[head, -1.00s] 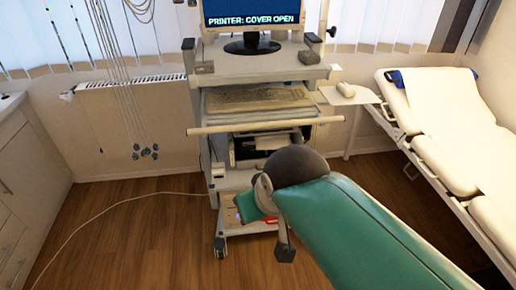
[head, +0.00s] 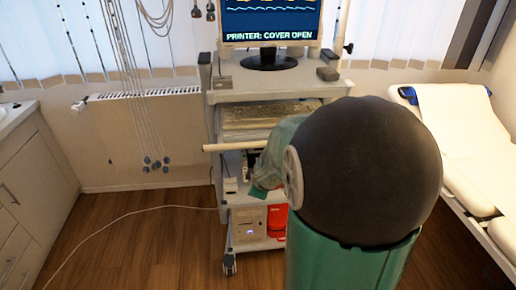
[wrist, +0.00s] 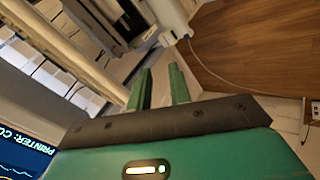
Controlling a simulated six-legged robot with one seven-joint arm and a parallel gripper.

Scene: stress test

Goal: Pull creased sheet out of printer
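The monitor (head: 268,22) on the cart reads "PRINTER: COVER OPEN"; part of it shows in the wrist view (wrist: 22,155). The printer sits on the cart's middle shelf. In the head view my arm hides nearly all of it, leaving a dark and pale sliver. I cannot make out the creased sheet in either current view. My gripper (wrist: 160,73) shows in the wrist view as two green fingers, apart, with nothing seen between them. It points toward the cart's shelves, but its distance from the printer is unclear.
The cart (head: 272,85) has a pale handle bar (head: 232,147) across its front. A white box (head: 249,224) and a red item (head: 277,220) stand on its low shelf. A couch (head: 460,140) is at right, cabinets (head: 25,190) at left. A cable crosses the open floor.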

